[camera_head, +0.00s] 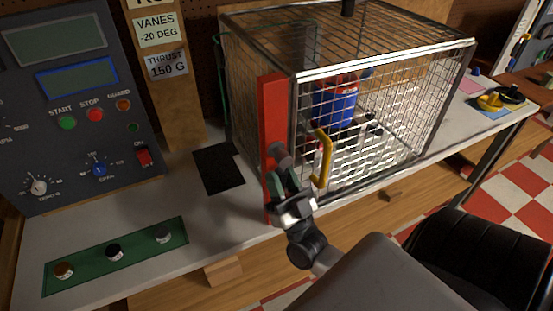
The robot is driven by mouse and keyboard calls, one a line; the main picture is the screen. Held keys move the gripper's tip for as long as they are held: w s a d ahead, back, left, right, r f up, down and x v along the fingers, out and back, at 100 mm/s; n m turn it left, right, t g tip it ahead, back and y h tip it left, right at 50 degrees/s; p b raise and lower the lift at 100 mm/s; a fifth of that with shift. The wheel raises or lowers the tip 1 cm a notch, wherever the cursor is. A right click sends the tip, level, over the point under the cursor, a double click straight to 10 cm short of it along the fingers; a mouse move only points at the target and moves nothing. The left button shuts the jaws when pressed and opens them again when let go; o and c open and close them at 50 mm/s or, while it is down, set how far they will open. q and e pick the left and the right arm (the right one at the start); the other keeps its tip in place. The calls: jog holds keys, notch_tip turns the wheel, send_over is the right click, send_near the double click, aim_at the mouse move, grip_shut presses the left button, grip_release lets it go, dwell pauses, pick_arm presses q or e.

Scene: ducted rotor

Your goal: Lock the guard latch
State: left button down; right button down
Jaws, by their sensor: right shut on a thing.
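The wire-mesh guard cage (345,70) stands on the bench with its front mesh door closed or nearly so. A red upright bar (271,105) runs down its front left corner. A yellow handle (323,160) is on the door, just right of the bar. My right gripper (281,172) is at the red bar, left of the yellow handle, shut on a small grey knob (277,151), which looks like the guard latch. The fingers hide much of it, so I cannot tell its position. A blue and red ducted rotor (337,104) stands inside the cage. My left gripper is not in view.
A control panel (75,100) with a red STOP button (96,115) stands at the left. A green strip with several knobs (115,255) lies on the bench. A black pad (218,168) lies left of the cage. Yellow and black items (495,100) lie at the right.

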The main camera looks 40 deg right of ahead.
jog(key=shift+d+r+n+y, duration=0.1)
jog(key=shift+d+n+y, duration=0.05)
jog(key=shift+n+y, duration=0.7)
jog(key=shift+d+n+y, duration=0.15)
jog(key=shift+n+y, duration=0.6)
jog(key=shift+n, duration=0.1)
jog(key=shift+y, duration=0.3)
jog(key=c, duration=0.8)
grip_release()
jog(key=shift+c, duration=0.2)
jog(key=b+v, duration=0.4)
jog(key=v, duration=0.7)
jog(key=shift+b, duration=0.3)
jog(key=shift+w, duration=0.15)
